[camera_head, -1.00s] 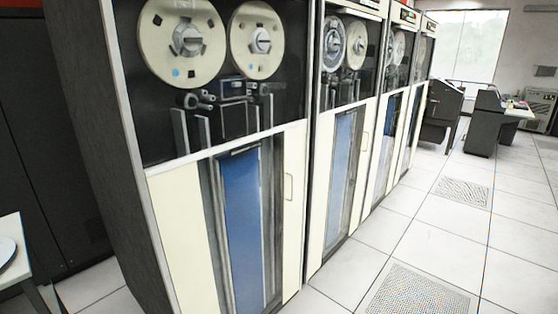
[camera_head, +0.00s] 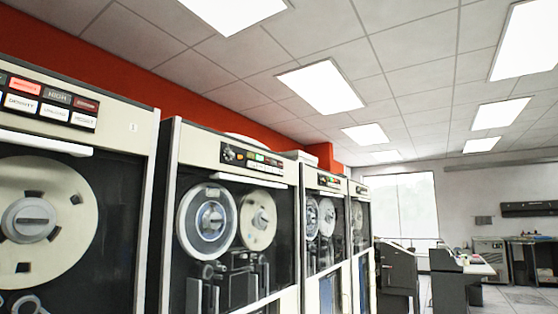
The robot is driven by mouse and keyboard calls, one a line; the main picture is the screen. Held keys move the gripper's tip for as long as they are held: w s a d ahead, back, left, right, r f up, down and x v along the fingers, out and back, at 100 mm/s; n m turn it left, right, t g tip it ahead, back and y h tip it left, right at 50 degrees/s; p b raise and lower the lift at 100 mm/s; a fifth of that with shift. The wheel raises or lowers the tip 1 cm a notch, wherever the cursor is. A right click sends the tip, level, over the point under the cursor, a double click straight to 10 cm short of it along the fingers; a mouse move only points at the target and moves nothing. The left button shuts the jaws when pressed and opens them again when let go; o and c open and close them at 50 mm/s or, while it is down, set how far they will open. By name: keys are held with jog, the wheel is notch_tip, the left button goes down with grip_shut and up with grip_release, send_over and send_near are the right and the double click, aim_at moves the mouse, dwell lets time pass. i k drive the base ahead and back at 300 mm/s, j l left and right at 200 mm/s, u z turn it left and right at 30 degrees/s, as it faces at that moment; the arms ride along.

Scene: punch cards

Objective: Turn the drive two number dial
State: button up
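A row of tape drives runs from the near left into the distance. The second cabinet in the row (camera_head: 290,228) carries a top panel (camera_head: 205,150) with a small dark round knob (camera_head: 229,154) near its middle, which looks like a number dial. Small lit buttons (camera_head: 262,158) sit to the right of it. The knob's marking is too small to read. Two tape reels show below the panel behind glass. My gripper is not in view.
The nearest drive (camera_head: 150,170) fills the left edge, with labelled buttons (camera_head: 38,103) on top. More drives (camera_head: 325,182) continue beyond. Dark consoles (camera_head: 397,275) stand at the right back, with a little tiled floor (camera_head: 515,297) showing there.

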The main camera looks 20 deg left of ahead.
aim_at(228, 155)
jog(key=i+l+u, duration=0.25)
jog(key=i, duration=0.2)
jog(key=i+l+u, duration=0.25)
jog(key=i, duration=0.25)
jog(key=j, duration=0.1)
